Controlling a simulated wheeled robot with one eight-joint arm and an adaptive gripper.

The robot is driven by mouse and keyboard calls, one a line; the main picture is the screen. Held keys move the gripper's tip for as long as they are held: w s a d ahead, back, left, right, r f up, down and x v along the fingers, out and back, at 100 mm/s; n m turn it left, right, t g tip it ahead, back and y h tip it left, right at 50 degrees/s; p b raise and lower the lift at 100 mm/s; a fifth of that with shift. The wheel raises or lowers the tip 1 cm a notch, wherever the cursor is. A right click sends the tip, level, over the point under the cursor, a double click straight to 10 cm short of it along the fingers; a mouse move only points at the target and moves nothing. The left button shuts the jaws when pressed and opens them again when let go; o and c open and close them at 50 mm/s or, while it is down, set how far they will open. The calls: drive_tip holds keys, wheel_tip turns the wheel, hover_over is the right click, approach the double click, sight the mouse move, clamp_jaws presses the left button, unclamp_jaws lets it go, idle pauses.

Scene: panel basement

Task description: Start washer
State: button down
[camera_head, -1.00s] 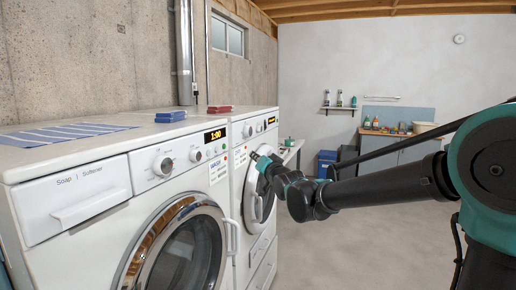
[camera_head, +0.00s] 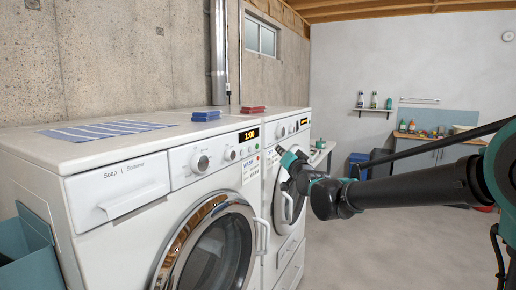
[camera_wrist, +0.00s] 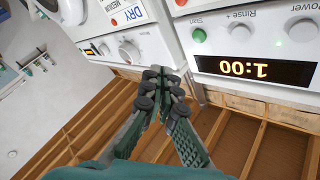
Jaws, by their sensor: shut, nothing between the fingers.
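The washer (camera_head: 120,240) is the near white machine at the left in the head view, with a "Soap | Softener" drawer (camera_head: 120,188), a round door (camera_head: 210,250) that looks shut, and a lit display (camera_head: 249,135) reading 1:00. In the wrist view, upside down, the display (camera_wrist: 242,67) sits beside the green Start button (camera_wrist: 199,35), with a red button (camera_wrist: 181,2) near it. My gripper (camera_head: 283,153) is shut and empty, in front of the machines to the right of the washer's panel. In the wrist view my gripper (camera_wrist: 163,78) is apart from the button.
A second white machine (camera_head: 291,190) stands beyond the washer. Blue (camera_head: 206,115) and red (camera_head: 253,109) items and a striped cloth (camera_head: 105,130) lie on top. A teal bin (camera_head: 30,262) stands at the left. The floor (camera_head: 380,250) at right is clear.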

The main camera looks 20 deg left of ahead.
sight(257, 146)
drive_tip(key=shift+w+a, duration=0.15)
drive_tip(key=shift+a, duration=1.25)
drive_tip(key=shift+w+a, duration=0.1)
drive_tip(key=shift+a, duration=1.3)
drive_tip(key=shift+a, duration=0.2)
drive_tip(key=shift+a, duration=0.2)
